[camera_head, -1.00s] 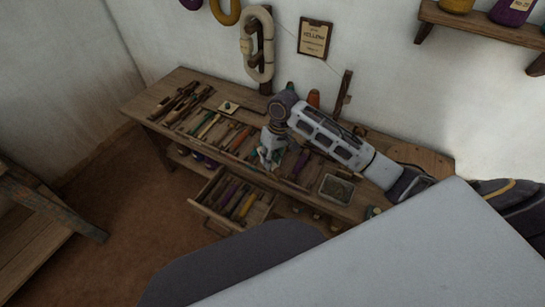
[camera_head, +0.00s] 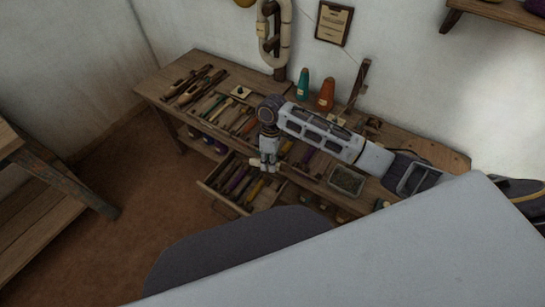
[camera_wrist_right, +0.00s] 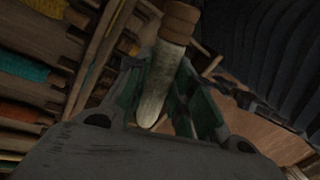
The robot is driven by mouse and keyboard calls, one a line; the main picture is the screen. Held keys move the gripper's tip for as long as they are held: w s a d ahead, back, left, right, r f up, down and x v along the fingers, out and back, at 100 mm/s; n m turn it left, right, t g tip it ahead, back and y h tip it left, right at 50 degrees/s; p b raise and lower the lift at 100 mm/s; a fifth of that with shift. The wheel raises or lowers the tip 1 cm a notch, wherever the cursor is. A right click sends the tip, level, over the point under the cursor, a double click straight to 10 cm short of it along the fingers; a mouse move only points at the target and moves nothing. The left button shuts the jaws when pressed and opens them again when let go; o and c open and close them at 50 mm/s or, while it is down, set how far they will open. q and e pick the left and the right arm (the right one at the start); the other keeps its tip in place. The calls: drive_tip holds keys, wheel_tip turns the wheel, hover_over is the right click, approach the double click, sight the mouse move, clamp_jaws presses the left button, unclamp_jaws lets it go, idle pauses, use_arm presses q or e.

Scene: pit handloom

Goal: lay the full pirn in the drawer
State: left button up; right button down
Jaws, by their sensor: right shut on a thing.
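My right gripper (camera_head: 267,167) is above the open drawer (camera_head: 222,198), near its back, just in front of the table edge. In the wrist view the right gripper (camera_wrist_right: 165,95) is shut on a pirn (camera_wrist_right: 158,85) wound with pale yarn, with a brown wooden butt at the top of the picture. Its pale end also shows beside the fingers in the head view (camera_head: 254,163). The drawer holds several pirns in purple, yellow and darker colours, lying side by side. I cannot tell whether the held pirn touches anything. My left gripper is out of view.
The bench (camera_head: 160,84) carries wooden shuttles (camera_head: 188,88) at the left and rows of tools in the middle. A teal cone (camera_head: 303,84) and an orange cone (camera_head: 326,94) stand at the back. A grey-filled tray (camera_head: 346,181) sits right of the drawer.

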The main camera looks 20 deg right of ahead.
drive_tip(key=shift+s+a+f+n, duration=0.15)
drive_tip(key=shift+a+f+n, duration=0.2)
drive_tip(key=shift+f+n, duration=0.45)
drive_tip(key=n, duration=0.1)
drive_tip(key=f+n, duration=0.1)
drive_tip(key=n, duration=0.1)
drive_tip(key=shift+s+a+f+h, duration=0.2)
drive_tip(key=shift+a+h, duration=0.2)
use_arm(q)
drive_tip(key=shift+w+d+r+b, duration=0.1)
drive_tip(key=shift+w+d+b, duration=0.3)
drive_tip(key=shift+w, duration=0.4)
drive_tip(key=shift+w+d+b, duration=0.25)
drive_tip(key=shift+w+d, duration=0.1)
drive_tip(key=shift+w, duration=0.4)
use_arm(e)
wheel_tip(320, 180, down, 6)
drive_tip(key=s+n+h, duration=0.1)
drive_tip(key=n, duration=0.8)
drive_tip(key=shift+s+a+n+h, duration=0.2)
drive_tip(key=shift+a+n+h, duration=0.1)
drive_tip(key=shift+a+h, duration=0.1)
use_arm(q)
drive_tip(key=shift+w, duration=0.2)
use_arm(e)
drive_tip(key=shift+f, duration=0.15)
